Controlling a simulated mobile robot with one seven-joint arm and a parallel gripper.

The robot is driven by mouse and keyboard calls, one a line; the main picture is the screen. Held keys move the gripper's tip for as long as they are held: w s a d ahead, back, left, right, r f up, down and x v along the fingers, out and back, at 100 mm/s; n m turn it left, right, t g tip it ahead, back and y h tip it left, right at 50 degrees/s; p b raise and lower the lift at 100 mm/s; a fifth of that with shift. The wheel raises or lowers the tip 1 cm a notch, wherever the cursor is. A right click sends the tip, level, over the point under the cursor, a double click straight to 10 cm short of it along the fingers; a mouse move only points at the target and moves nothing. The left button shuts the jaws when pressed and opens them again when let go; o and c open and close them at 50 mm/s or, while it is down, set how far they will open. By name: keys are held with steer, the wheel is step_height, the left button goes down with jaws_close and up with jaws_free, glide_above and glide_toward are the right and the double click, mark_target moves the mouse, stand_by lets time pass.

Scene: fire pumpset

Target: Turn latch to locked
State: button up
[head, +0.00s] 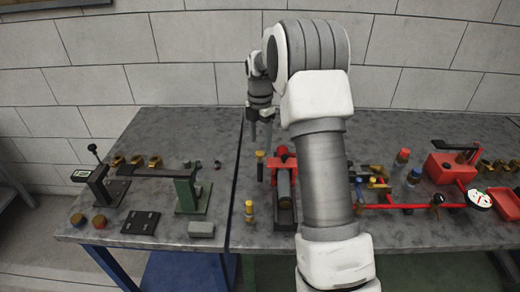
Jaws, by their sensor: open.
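My gripper (261,134) hangs with its fingers pointing down over the back middle of the workbench (190,148). Its fingers are apart, with nothing seen between them. A small yellow-topped post (260,164) stands just below it in the picture. Right of that is a red clamp-like fixture (283,160) with a grey cylinder, partly beside my arm. I cannot tell which part is the latch. My arm hides part of the bench's middle.
A red box (450,167), a red pipe (425,206) and a round gauge (479,199) are at the right. A black plate (141,222) lies at the front left. A block wall stands behind the bench.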

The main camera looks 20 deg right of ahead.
mark_target(260, 153)
steer(key=shift+f, duration=2.05)
jaws_close()
